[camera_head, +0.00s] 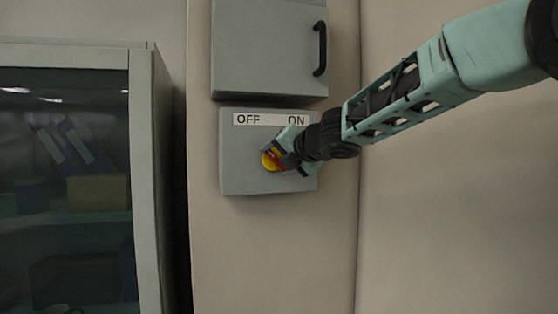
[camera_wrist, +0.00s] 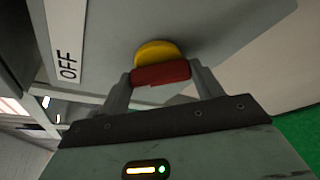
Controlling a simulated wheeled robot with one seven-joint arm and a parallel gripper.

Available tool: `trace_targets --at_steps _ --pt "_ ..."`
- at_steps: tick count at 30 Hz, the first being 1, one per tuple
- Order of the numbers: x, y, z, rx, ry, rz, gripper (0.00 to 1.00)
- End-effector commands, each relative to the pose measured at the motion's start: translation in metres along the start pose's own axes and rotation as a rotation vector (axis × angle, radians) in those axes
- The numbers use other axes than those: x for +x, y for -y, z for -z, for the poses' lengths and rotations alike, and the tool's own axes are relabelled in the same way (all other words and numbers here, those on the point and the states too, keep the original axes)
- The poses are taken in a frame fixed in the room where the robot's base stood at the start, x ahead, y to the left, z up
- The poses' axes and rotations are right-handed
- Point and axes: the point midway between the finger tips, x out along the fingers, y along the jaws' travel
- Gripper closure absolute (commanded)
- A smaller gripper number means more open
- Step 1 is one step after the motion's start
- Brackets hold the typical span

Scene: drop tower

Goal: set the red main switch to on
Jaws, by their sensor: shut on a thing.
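The main switch has a red handle (camera_wrist: 160,74) on a round yellow base (camera_wrist: 155,52). It is mounted on a grey switch box (camera_head: 236,165) with a label (camera_head: 270,119) reading OFF on the left and ON on the right. In the head view, the yellow base (camera_head: 268,161) shows at the left of my gripper, which covers most of the handle. My gripper (camera_wrist: 160,80) is shut on the red handle, with one finger at each end in the wrist view. In the head view my gripper (camera_head: 280,158) reaches in from the right. The handle's exact angle is hard to tell.
A grey cabinet door with a black handle (camera_head: 320,48) sits just above the switch box. A glass-fronted cabinet (camera_head: 140,180) with shelves stands at the left. The wall right of the box (camera_head: 450,220) is bare. Green floor (camera_wrist: 300,130) shows in the wrist view.

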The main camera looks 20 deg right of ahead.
Motion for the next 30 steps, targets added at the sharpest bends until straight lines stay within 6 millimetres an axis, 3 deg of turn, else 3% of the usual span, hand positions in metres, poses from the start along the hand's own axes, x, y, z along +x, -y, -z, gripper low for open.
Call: trace_targets --at_steps 11,30 --pt "0.0009 0.006 0.0018 0.194 0.003 -0.079 0.57" --pt "0.0026 0.0111 0.0062 0.752 0.003 -0.311 0.57"
